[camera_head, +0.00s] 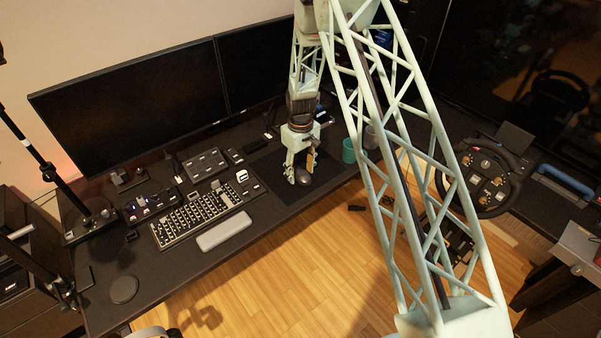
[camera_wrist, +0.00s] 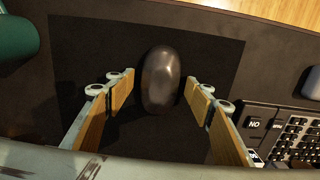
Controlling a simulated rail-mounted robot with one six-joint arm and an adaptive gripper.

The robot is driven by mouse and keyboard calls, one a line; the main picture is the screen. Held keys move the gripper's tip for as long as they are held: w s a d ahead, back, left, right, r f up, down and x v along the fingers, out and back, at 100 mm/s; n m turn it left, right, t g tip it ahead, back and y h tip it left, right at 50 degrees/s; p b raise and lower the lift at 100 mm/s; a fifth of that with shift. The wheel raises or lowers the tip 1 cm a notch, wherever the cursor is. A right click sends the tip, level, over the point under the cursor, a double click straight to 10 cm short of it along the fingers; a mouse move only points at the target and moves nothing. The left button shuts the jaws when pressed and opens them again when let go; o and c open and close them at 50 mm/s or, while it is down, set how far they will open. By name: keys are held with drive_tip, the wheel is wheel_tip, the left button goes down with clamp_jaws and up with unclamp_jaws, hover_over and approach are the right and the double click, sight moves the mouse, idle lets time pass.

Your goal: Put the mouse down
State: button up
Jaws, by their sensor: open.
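The mouse (camera_wrist: 160,80) is dark, rounded and glossy. In the wrist view it lies on a black mouse pad (camera_wrist: 75,60), between the fingertips of my gripper (camera_wrist: 160,88). The two wood-faced fingers stand apart, with a visible gap to the mouse on each side. In the head view my gripper (camera_head: 303,174) points down at the pad (camera_head: 263,172), and the mouse (camera_head: 303,178) shows low between its fingers, partly hidden.
A keyboard (camera_head: 196,212) with a grey wrist rest (camera_head: 224,231) lies left of the pad in the head view. A teal cup (camera_head: 348,151) stands to its right. Two monitors (camera_head: 130,95) stand behind. The desk's front edge is close to the pad.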

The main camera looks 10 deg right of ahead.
sight(300, 171)
wheel_tip(300, 171, up, 12)
idle(0.9)
drive_tip(key=shift+r, duration=0.1)
idle(0.6)
